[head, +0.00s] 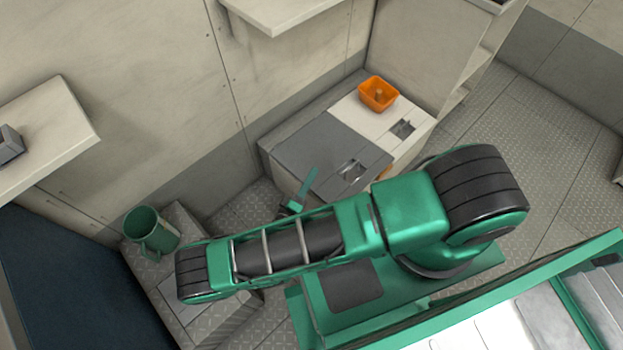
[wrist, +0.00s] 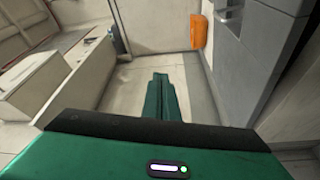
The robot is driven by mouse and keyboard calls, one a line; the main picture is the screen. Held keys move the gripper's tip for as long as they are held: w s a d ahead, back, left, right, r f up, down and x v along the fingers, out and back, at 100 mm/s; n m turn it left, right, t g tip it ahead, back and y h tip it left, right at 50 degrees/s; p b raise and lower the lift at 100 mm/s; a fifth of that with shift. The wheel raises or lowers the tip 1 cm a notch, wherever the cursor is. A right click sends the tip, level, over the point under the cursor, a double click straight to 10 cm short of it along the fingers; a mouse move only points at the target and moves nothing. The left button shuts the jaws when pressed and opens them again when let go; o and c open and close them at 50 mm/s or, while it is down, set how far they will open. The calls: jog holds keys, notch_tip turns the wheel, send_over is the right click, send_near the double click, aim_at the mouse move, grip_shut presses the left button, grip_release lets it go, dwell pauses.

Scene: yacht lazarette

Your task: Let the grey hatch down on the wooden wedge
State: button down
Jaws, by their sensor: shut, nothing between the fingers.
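The grey hatch (head: 325,147) is the left lid on top of the low locker, with a recessed latch (head: 351,171) near its front edge. It looks about level with the white lid beside it; I cannot tell if a gap is under it. A small orange-brown piece (head: 386,172) shows at the locker's front edge, mostly hidden by my arm; I cannot tell if it is the wooden wedge. My gripper (head: 311,178) is in front of the hatch's left part, seemingly apart from it. In the wrist view its green fingers (wrist: 160,76) are together and empty.
An orange bin (head: 378,93) with a tan object in it stands on the white lid (head: 405,121). A green mug (head: 151,232) stands on a low step at the left. Shelves (head: 45,130) jut from the walls. Tread-plate floor (head: 500,125) is clear at the right.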

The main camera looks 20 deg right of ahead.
jog(key=s+a+f, duration=0.2)
jog(key=s+a, duration=0.2)
jog(key=a, duration=0.4)
jog(key=shift+a, duration=0.25)
jog(key=shift+s, duration=0.1)
dwell(0.3)
